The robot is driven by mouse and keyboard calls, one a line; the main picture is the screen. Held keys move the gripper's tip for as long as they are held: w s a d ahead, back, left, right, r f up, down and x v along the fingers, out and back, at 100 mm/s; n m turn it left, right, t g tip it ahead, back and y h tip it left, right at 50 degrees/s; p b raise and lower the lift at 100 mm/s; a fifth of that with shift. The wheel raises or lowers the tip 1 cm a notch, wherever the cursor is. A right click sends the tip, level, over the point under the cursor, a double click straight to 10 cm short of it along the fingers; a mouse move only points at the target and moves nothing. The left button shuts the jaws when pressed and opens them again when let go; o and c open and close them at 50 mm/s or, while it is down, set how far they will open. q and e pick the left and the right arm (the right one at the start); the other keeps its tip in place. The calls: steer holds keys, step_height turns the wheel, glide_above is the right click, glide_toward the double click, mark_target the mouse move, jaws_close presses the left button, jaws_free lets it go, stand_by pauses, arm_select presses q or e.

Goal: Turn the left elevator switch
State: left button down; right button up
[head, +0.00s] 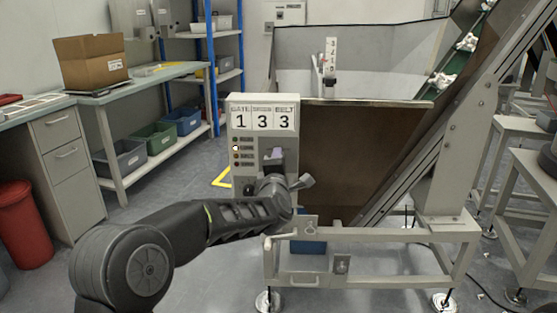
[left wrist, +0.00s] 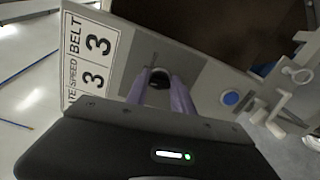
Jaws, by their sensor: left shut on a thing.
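The control box (head: 236,110) stands at the front of the elevator, with a label panel reading 1 3 3. The same panel shows tilted in the left wrist view (left wrist: 108,35). A dark switch knob (left wrist: 160,80) sits on the box face, between the purple fingers of my left gripper (left wrist: 160,84). The fingers are shut on this knob. In the head view my left gripper (head: 276,160) is at the lower right of the box face and hides the switch there. Which way the knob is turned cannot be told. My right gripper is not in view.
A column of small indicator lights (head: 236,150) runs down the box's left side; one glows white. A blue button (left wrist: 230,98) is beside the gripper. The elevator's brown hopper panel (head: 345,150) and grey frame (head: 370,236) lie right. A workbench (head: 120,95) stands left.

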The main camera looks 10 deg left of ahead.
arm_select(q)
steer(key=m+p, duration=0.3)
steer(key=m, duration=0.7)
steer(key=shift+f+m+p, duration=0.15)
steer(key=shift+m+p, duration=0.15)
stand_by(0.4)
steer(key=c, duration=1.1)
jaws_free()
steer(key=shift+s, duration=0.1)
steer(key=s, duration=0.3)
steer(key=s+d, duration=0.1)
steer(key=s, duration=0.3)
steer(key=shift+s+d, duration=0.2)
steer(key=shift+s, duration=0.05)
